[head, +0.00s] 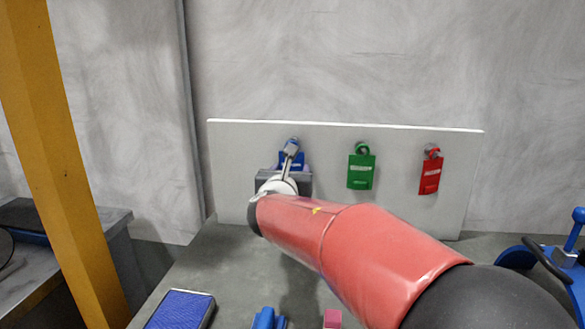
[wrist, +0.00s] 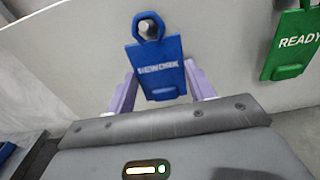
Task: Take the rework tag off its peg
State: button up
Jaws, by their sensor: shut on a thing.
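The rework tag (wrist: 158,66) is a blue plate with white lettering and a loop at its top. In the wrist view its loop is still around the peg (wrist: 149,26) on the pale board. My gripper (wrist: 157,88) is shut on the tag, with one finger at each side edge of its lower part. In the head view the blue tag (head: 291,158) hangs at the left of the board, partly hidden by my wrist and gripper.
The pale board (head: 330,200) also holds a green tag (head: 361,168), marked READY in the wrist view (wrist: 290,42), and a red tag (head: 430,174). A blue pad (head: 180,310) and other small items lie on the grey bench in front. A yellow post (head: 62,150) stands at left.

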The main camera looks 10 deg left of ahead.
jog(key=shift+r, duration=0.25)
jog(key=shift+s, duration=0.1)
jog(key=s, duration=1)
jog(key=shift+s+d+r+b, duration=0.3)
jog(key=shift+r+b, duration=0.15)
dwell(0.7)
